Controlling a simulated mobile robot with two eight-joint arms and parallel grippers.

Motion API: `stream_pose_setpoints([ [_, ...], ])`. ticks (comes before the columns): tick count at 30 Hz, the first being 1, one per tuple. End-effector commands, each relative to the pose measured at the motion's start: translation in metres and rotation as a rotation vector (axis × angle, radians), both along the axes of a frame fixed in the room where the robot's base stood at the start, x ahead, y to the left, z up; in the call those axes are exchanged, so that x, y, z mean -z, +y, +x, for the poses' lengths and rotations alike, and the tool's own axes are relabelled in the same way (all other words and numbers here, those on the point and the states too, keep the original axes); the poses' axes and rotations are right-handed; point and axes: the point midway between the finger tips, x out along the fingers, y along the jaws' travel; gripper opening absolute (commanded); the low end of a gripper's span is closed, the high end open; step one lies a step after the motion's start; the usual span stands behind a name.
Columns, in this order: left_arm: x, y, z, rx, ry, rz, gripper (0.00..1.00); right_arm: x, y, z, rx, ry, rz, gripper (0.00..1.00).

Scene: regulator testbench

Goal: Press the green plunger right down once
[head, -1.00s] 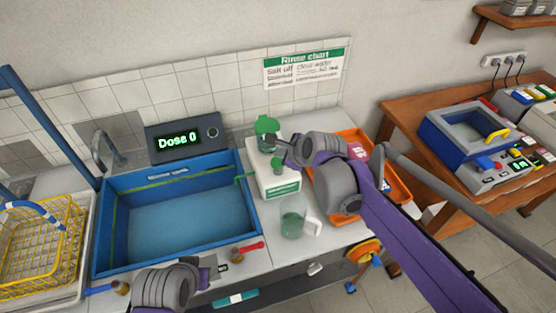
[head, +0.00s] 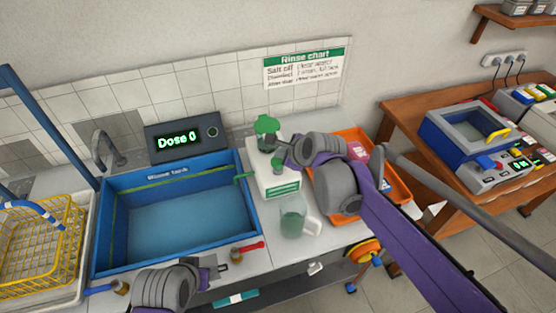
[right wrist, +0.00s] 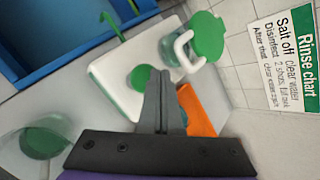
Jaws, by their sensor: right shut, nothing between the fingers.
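The green plunger (head: 278,166) is a round cap on the white dispenser (head: 283,184), right of the blue tank. The plunger also shows in the right wrist view (right wrist: 142,77), with the dispenser's white body (right wrist: 108,75) around it. My right gripper (head: 279,141) is shut and empty, above the dispenser. In the right wrist view its closed fingertips (right wrist: 163,74) appear just right of the plunger; I cannot tell the height gap. The display (head: 178,140) reads "Dose 0". My left gripper (head: 218,267) is low, before the tank's front edge; its jaw opening is unclear.
A green-lidded jar (right wrist: 206,38) stands at the dispenser's back. A clear jug (head: 292,220) stands in front of the dispenser. An orange tray (head: 397,184) lies right, partly behind my right arm. The blue rinse tank (head: 180,218) is left; a yellow basket (head: 40,245) is farther left.

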Motion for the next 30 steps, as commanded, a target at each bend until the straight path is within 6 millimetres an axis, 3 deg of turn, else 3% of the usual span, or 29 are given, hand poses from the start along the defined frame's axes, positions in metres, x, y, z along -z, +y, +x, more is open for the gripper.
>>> stream_pose_setpoints([
  [30, 0.0088, 0.0, -0.0026, 0.0, 0.005, 0.0, 0.5, 0.0116, 0.0, -0.0001, 0.0, 0.0, 0.0, 0.0],
])
